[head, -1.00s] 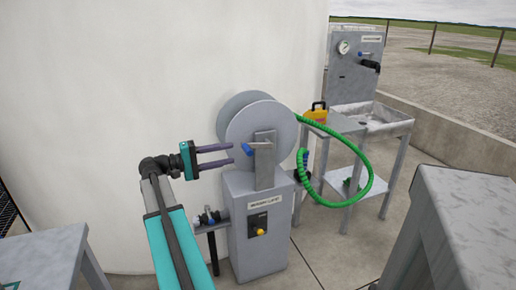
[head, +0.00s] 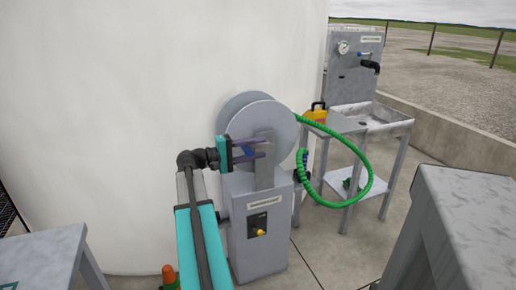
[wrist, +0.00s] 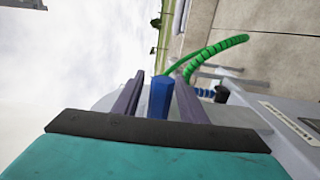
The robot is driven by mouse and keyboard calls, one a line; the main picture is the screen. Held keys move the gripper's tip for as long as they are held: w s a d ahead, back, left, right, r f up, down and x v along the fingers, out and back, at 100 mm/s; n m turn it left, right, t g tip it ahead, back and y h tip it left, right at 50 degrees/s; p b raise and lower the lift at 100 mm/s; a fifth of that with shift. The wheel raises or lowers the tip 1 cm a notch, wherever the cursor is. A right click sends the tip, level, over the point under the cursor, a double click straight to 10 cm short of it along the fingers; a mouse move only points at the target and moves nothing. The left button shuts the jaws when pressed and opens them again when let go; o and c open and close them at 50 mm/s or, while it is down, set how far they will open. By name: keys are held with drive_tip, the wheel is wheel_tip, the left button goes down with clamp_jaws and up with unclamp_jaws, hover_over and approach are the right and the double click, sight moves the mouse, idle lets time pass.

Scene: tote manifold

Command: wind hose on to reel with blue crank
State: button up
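The grey hose reel (head: 245,110) stands on a grey pedestal cabinet (head: 258,225) in the middle of the head view. A green hose (head: 371,178) leaves the reel's upper right and loops down to the right. My gripper (head: 264,148) is in front of the reel, its purple fingers reaching over the crank. In the wrist view, the blue crank handle (wrist: 160,97) lies between the two fingers. The fingers are apart, with a gap visible on the left side of the handle; contact on the right is unclear. In the head view the handle is mostly hidden by my gripper.
A yellow container (head: 317,111) stands on a grey side table beside the sink unit (head: 372,118). A grey block (head: 468,215) fills the lower right, and a grey table (head: 45,255) the lower left. A white tank wall (head: 120,120) rises behind the reel.

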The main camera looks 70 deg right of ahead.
drive_tip(key=shift+s, duration=0.1)
clamp_jaws()
drive_tip(key=shift+d+r, duration=0.15)
drive_tip(key=shift+d, duration=0.25)
drive_tip(key=shift+a, duration=0.25)
drive_tip(key=shift+p, duration=0.35)
